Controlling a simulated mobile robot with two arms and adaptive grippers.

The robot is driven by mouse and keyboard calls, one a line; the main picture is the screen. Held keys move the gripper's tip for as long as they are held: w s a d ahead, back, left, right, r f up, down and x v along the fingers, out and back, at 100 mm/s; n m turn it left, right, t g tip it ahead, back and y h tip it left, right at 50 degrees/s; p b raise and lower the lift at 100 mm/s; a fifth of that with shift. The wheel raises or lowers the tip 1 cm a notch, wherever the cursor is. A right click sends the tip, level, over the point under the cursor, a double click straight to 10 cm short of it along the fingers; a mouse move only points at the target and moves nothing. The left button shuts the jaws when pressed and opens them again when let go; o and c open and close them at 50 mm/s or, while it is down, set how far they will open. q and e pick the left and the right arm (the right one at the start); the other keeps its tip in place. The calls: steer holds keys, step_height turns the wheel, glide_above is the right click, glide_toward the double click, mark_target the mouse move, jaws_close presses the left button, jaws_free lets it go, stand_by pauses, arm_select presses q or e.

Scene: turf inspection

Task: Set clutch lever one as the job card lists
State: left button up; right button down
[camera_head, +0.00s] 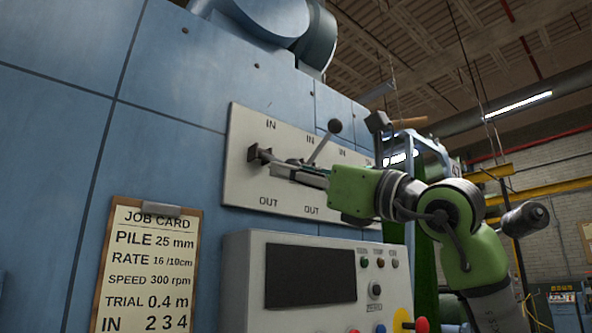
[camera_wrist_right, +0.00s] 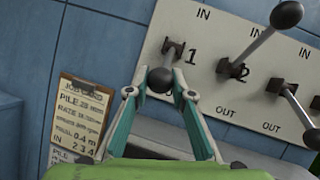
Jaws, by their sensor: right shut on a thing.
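Clutch lever one (camera_wrist_right: 172,50) sits beside the number 1 on a pale panel (camera_head: 240,180) marked IN above and OUT below. My right gripper (camera_wrist_right: 160,82) is shut on its dark round knob (camera_wrist_right: 160,80), which shows just below the lever's base in the wrist view. In the head view my right gripper (camera_head: 290,168) reaches the lever (camera_head: 258,155) from the right and hides its knob. The job card (camera_head: 147,262) hangs at lower left and reads "IN 2 3 4". My left gripper is not in view.
Lever two (camera_wrist_right: 262,42) tilts up toward IN, its knob (camera_head: 335,125) close above my right gripper. A third lever (camera_wrist_right: 300,112) tilts down toward OUT in the wrist view. A control box (camera_head: 310,275) with a dark screen and buttons stands below the panel.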

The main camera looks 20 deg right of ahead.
steer(key=shift+w+a+f, duration=0.2)
steer(key=shift+f, duration=0.1)
steer(key=c, duration=2)
jaws_free()
steer(key=shift+o, duration=1.2)
steer(key=shift+w+a+r, duration=0.1)
steer(key=shift+w+a, duration=0.1)
steer(key=shift+s+d, duration=0.2)
steer(key=shift+s, duration=0.05)
steer(key=shift+s+d, duration=0.25)
steer(key=shift+s, duration=0.05)
steer(key=v, duration=1)
steer(key=shift+s+f, duration=0.25)
steer(key=shift+f, duration=0.15)
